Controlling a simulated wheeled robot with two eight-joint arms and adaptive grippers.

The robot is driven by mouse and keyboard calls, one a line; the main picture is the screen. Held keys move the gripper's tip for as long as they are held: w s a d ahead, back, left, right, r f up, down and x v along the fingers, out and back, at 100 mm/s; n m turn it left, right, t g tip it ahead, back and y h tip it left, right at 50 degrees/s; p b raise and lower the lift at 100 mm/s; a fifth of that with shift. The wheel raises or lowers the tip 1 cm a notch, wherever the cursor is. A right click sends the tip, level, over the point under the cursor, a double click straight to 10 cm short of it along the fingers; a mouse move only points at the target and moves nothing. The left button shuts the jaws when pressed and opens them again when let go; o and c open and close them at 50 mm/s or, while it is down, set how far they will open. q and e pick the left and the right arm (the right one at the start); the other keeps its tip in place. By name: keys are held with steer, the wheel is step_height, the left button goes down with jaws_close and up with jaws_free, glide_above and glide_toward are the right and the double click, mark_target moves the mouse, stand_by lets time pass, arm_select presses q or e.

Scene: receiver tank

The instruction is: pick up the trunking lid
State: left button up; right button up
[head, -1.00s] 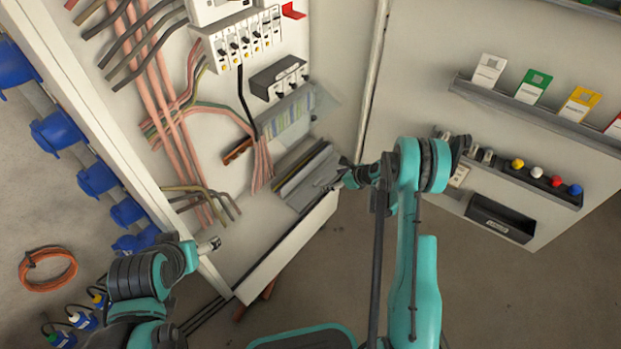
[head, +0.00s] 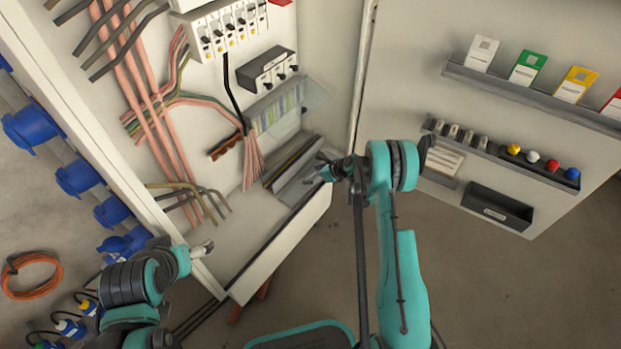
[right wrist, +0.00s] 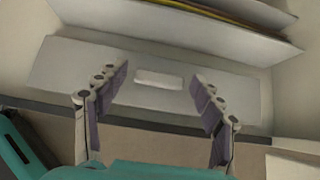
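The trunking lid is a flat grey plate (right wrist: 60,72) with a pale label, lying in the bottom of the cabinet in the right wrist view. In the head view the lid (head: 292,190) lies in front of the grey trunking, partly hidden by my right gripper. My right gripper (head: 316,172) is at the cabinet's lower front edge, above the lid. In the right wrist view its fingers (right wrist: 160,84) are spread either side of the label, with nothing between them; contact with the lid cannot be told. My left gripper (head: 206,248) is near the cabinet's lower left corner, away from the lid.
The grey trunking (head: 288,163) stands behind the lid. A clear cover (head: 305,100) and pink cables (head: 252,165) are above it. The cabinet's front lip (head: 280,250) runs below. A panel with a black bin (head: 497,208) is at right.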

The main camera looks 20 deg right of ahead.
steer(key=c, duration=0.8)
step_height(320, 180, up, 10)
steer(key=p, duration=0.4)
